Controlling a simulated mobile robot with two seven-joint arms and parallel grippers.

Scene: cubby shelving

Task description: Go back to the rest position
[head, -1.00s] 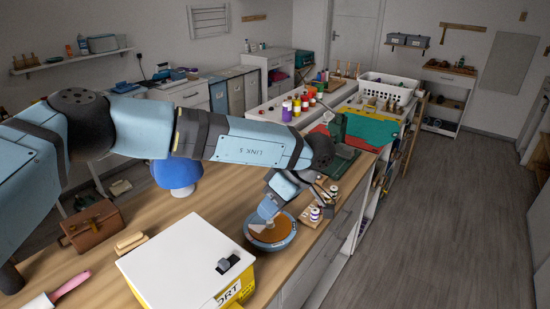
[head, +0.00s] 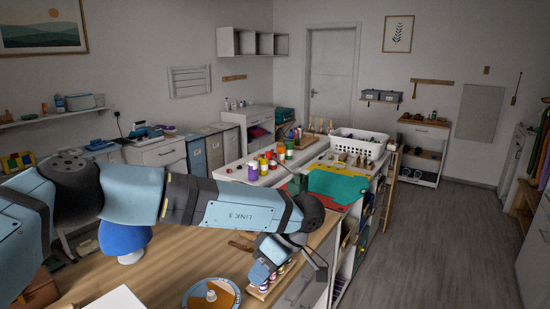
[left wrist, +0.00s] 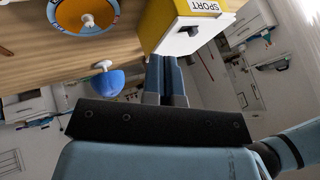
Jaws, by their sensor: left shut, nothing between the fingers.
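My left gripper (head: 257,275) hangs from its arm at the lower middle of the head view, fingers pointing down. It is shut and empty, and appears in front of a small rack of spools. In the left wrist view its two fingers (left wrist: 164,65) lie together with nothing between them. A round dish (head: 190,302) with a blue rim and an orange-brown inside is at the lower edge, left of the gripper in the picture. A white spool-like piece (head: 212,292) stands in it. The left wrist view also shows the dish (left wrist: 68,18) and white piece (left wrist: 88,20). My right gripper is not in view.
A white-lidded yellow box (left wrist: 190,10) marked SPORT is ahead of the fingers in the wrist view. A blue rounded object (head: 124,238) stands behind my arm. The spool rack (head: 262,293) sits near the counter's edge. Open floor (head: 440,240) lies to the right.

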